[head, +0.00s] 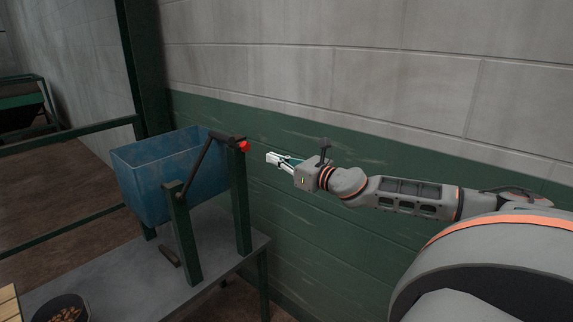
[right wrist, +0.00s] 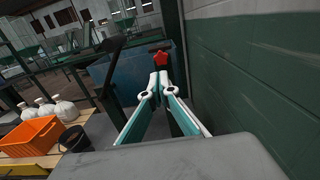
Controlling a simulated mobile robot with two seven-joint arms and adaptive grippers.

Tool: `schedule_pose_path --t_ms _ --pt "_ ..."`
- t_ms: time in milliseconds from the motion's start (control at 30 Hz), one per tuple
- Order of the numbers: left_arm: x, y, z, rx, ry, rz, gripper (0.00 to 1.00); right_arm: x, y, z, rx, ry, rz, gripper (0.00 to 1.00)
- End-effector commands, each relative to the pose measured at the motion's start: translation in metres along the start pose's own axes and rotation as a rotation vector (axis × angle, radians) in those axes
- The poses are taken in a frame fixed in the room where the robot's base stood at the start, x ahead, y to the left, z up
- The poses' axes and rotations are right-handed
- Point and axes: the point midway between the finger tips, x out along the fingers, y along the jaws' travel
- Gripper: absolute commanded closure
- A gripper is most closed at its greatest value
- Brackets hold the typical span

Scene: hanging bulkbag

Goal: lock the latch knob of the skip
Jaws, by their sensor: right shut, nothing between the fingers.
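The skip (head: 150,180) is a blue tub hung between dark green posts on a grey stand. Its red latch knob (head: 244,146) sits at the top of the right post. My right gripper (head: 270,158) is shut and empty, a short gap to the right of the knob. In the right wrist view the red knob (right wrist: 161,59) shows just beyond the closed fingertips (right wrist: 159,78), with the blue skip (right wrist: 130,75) behind. Whether the fingers touch the knob cannot be told from that view. The left gripper is not in view.
A green and grey block wall (head: 330,130) runs behind my right arm. A dark bucket (head: 62,308) stands at the lower left. The right wrist view shows an orange crate (right wrist: 32,137) and white jugs (right wrist: 63,106) on a pallet. A green railing (head: 70,138) crosses the left.

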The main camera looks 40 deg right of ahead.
Motion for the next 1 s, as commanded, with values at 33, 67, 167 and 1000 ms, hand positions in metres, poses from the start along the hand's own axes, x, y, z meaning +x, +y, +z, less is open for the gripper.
schedule_pose_path --t_ms 33,67,167,1000 --pt "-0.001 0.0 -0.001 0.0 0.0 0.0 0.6 -0.004 0.001 -0.001 0.001 0.002 0.001 1.0" --pt "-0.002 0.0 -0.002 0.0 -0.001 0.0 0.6 -0.005 0.001 0.0 0.001 0.001 0.001 1.0" --pt "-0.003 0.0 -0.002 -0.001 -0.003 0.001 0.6 -0.012 0.0 0.0 0.001 0.002 0.0 1.0" --pt "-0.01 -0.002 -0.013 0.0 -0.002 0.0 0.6 -0.043 0.0 0.001 -0.002 -0.001 -0.001 1.0"
